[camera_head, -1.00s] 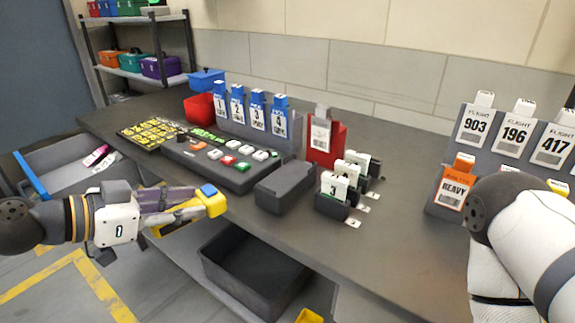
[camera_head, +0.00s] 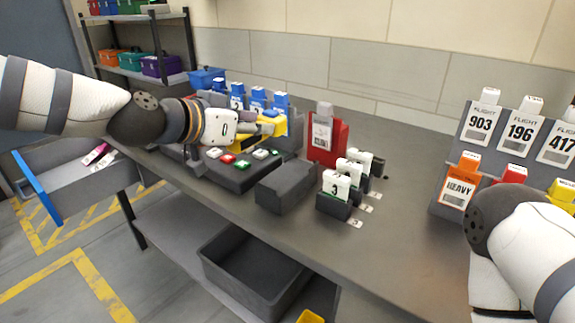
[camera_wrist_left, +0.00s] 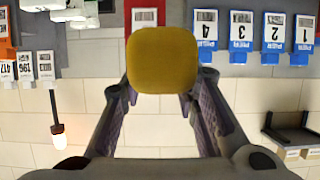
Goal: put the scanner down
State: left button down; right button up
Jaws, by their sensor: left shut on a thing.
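The yellow scanner (camera_head: 280,126) is in my left gripper (camera_head: 262,127), above the table near the blue numbered cards. In the left wrist view the scanner's yellow end (camera_wrist_left: 163,60) sits between the two fingers of my left gripper (camera_wrist_left: 163,88), which is shut on it. The wrist picture looks upside down. The arm hides part of the scanner in the head view. My right arm shows at the right edge, but its gripper is out of view.
A button panel (camera_head: 232,178), an empty-looking dark grey block (camera_head: 286,188) and small numbered card holders (camera_head: 333,206) stand on the table (camera_head: 400,215). A red card holder (camera_head: 338,140) stands behind. Flight cards (camera_head: 519,130) are at right. Open tabletop lies at centre right.

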pick_arm(q)
jog(key=b, duration=0.1)
send_over(287, 175)
notch_tip(287, 175, down, 7)
jog(key=shift+a+r, duration=0.15)
jog(key=shift+r, duration=0.05)
jog(key=shift+f, duration=1.4)
pick_arm(e)
jog(key=shift+s+f+g, duration=0.4)
jog(key=shift+s+f, duration=0.55)
pick_arm(q)
jog(key=shift+f, duration=0.2)
jog(key=c, duration=1.2)
grip_release()
jog(key=shift+c, duration=0.2)
pick_arm(e)
jog(key=shift+s+f, duration=0.1)
